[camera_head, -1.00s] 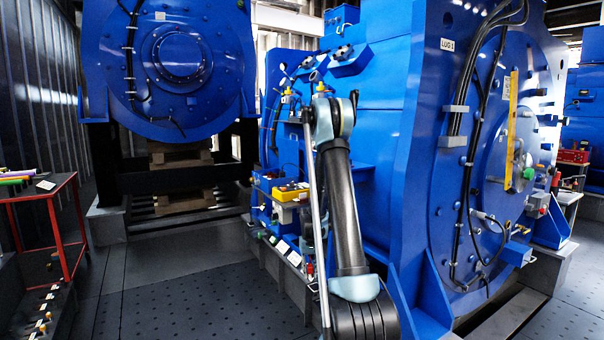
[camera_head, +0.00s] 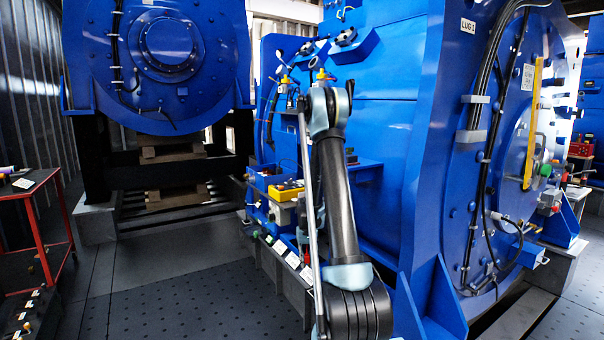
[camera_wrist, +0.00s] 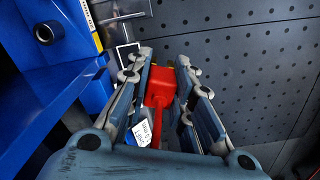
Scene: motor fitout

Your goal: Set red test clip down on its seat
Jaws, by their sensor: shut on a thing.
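The red test clip (camera_wrist: 160,88) is between the two fingers of my gripper (camera_wrist: 168,82) in the wrist view. It has a blocky red head and a narrower red stem pointing back toward the palm. My gripper is shut on it. A white tag with print (camera_wrist: 142,133) shows beside the stem, partly behind a finger. Dark perforated floor lies below and beyond the clip, and the clip appears clear of any surface. In the head view I cannot make out my gripper or the clip. I cannot tell which place is the clip's seat.
A blue motor housing (camera_head: 390,130) stands close to my arm, with a ledge holding a yellow box (camera_head: 287,191) and cards. Another blue motor (camera_head: 165,60) is at the back left. A red-framed cart (camera_head: 40,225) stands left. Open floor (camera_head: 190,280) lies between. Blue structure (camera_wrist: 45,100) borders the wrist view's left.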

